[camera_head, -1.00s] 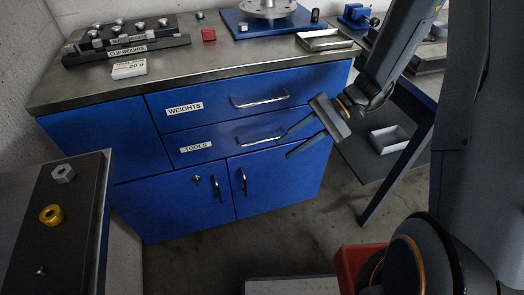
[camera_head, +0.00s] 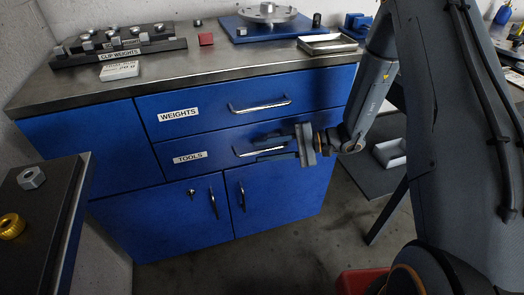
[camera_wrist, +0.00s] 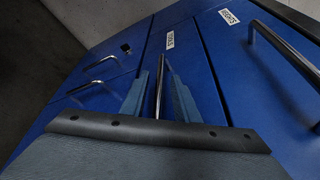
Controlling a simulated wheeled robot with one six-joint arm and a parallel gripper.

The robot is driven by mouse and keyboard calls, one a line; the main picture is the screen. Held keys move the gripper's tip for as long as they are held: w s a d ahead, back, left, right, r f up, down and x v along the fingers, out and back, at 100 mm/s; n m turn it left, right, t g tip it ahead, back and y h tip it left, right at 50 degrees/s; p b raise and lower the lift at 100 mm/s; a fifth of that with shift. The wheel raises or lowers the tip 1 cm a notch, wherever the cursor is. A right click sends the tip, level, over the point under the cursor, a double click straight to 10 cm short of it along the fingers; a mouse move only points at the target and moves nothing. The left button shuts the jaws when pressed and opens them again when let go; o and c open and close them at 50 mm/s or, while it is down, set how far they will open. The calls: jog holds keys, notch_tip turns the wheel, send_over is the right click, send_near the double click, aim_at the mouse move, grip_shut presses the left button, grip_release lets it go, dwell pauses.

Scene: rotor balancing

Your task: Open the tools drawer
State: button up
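The tools drawer (camera_head: 215,145) is the blue drawer labelled TOOLS, under the weights drawer, and it looks closed. Its metal bar handle (camera_head: 243,153) is partly hidden by my gripper in the head view. My gripper (camera_head: 270,147) is at the right part of this handle, its fingers pointing left along the drawer front. In the wrist view, the handle (camera_wrist: 158,88) runs between the two spread fingers of my gripper (camera_wrist: 160,85), with gaps visible on both sides. The TOOLS label (camera_wrist: 170,40) lies just beyond the fingertips.
The weights drawer handle (camera_head: 262,105) sticks out just above. Cupboard doors with upright handles (camera_head: 213,204) are below. The worktop (camera_head: 190,70) carries clip weights (camera_head: 120,45) and a rotor stand (camera_head: 268,15). A dark-topped bench (camera_head: 45,215) stands at the left front.

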jog(key=shift+a+f, duration=0.1)
jog(key=shift+a, duration=0.45)
grip_shut()
